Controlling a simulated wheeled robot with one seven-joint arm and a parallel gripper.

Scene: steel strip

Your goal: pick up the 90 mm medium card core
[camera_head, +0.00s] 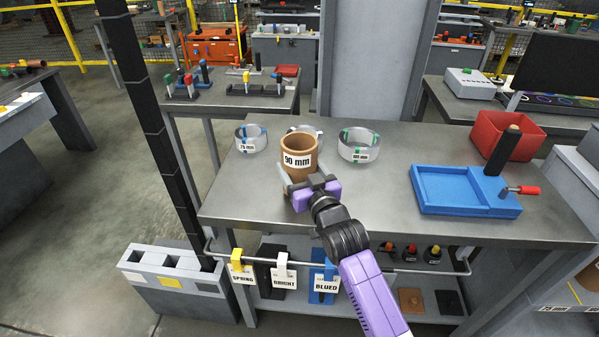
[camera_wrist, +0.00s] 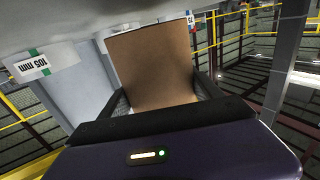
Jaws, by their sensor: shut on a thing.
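The 90 mm card core (camera_head: 299,158) is a brown cardboard ring with a white "90 mm" label, near the middle of the steel table in the head view. My gripper (camera_head: 308,186) is shut on it from the front side. In the wrist view the brown core (camera_wrist: 152,66) fills the space between the two dark fingers (camera_wrist: 160,95). The core looks upright in the head view. I cannot tell whether its base touches the table (camera_head: 370,200).
A steel coil labelled 75 mm (camera_head: 250,139) stands left of the core. A green-marked coil (camera_head: 358,146) stands to its right, and another coil is partly hidden behind it. A blue tray (camera_head: 450,198) and a red bin (camera_head: 490,135) are at the right. The table's front left is clear.

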